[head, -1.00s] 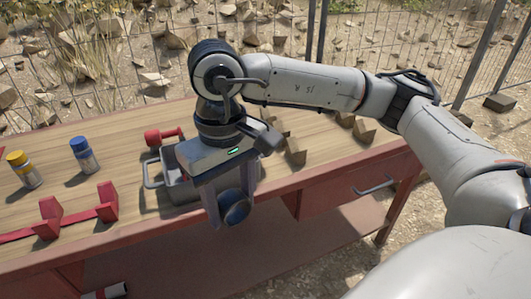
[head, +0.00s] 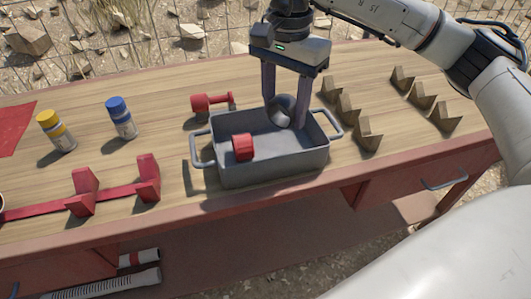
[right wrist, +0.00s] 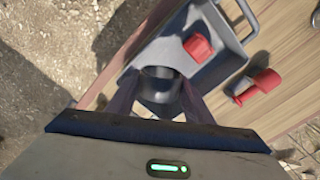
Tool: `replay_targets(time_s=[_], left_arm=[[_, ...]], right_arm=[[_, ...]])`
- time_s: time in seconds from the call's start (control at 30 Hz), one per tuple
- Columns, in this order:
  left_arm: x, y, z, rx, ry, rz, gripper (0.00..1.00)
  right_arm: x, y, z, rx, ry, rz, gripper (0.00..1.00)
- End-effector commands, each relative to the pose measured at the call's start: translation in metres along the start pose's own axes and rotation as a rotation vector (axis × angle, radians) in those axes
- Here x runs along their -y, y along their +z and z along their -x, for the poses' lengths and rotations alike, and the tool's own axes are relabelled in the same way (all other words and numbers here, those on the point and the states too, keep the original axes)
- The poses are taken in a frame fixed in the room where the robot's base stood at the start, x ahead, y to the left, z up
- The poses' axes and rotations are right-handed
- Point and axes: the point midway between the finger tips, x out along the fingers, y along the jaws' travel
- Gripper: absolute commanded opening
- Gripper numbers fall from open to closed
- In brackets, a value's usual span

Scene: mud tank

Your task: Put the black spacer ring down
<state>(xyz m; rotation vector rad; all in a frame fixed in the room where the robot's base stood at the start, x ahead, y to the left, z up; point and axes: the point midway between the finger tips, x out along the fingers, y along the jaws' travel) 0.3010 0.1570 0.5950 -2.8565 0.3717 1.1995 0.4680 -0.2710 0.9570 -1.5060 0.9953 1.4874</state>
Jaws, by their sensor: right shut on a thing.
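The black spacer ring (head: 281,107), dark and round, is held between the two fingers of my right gripper (head: 283,116), which is shut on it. It is over the right part of a grey two-handled bin (head: 275,172). The right wrist view also shows the ring (right wrist: 160,84) between the fingers, with the bin's floor behind it. Whether the ring touches the bin floor I cannot tell. A red piece (head: 242,147) lies inside the bin at the left. My left gripper is not in view.
A red knobbed part (head: 208,102) lies behind the bin. Wooden V-blocks (head: 367,135) stand to the right. A blue-capped bottle (head: 122,118), a yellow-capped bottle (head: 56,132) and a red rack (head: 115,192) are at left. Bare wood lies between rack and bin.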

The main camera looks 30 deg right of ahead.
Motion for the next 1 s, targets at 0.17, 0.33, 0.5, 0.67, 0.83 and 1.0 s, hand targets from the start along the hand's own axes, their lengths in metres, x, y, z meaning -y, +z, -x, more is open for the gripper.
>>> replay_targets(time_s=[0.17, 0.33, 0.5, 0.67, 0.83, 1.0], left_arm=[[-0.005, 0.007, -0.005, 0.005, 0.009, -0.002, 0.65], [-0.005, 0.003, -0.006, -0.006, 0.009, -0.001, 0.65], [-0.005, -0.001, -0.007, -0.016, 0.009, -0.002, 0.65], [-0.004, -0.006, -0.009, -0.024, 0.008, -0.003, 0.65], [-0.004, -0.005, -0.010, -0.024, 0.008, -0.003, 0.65], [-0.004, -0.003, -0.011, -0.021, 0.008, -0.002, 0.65]], right_arm=[[0.006, -0.034, -0.003, 0.005, 0.003, -0.428, 0.32], [0.007, -0.047, -0.005, 0.007, 0.006, -0.614, 0.32], [0.006, -0.048, -0.034, 0.007, 0.012, -0.640, 0.32], [0.006, -0.048, -0.058, 0.007, 0.009, -0.638, 0.32], [0.006, -0.047, -0.070, 0.007, 0.009, -0.636, 0.32], [0.006, -0.047, -0.094, 0.007, 0.009, -0.636, 0.32]])
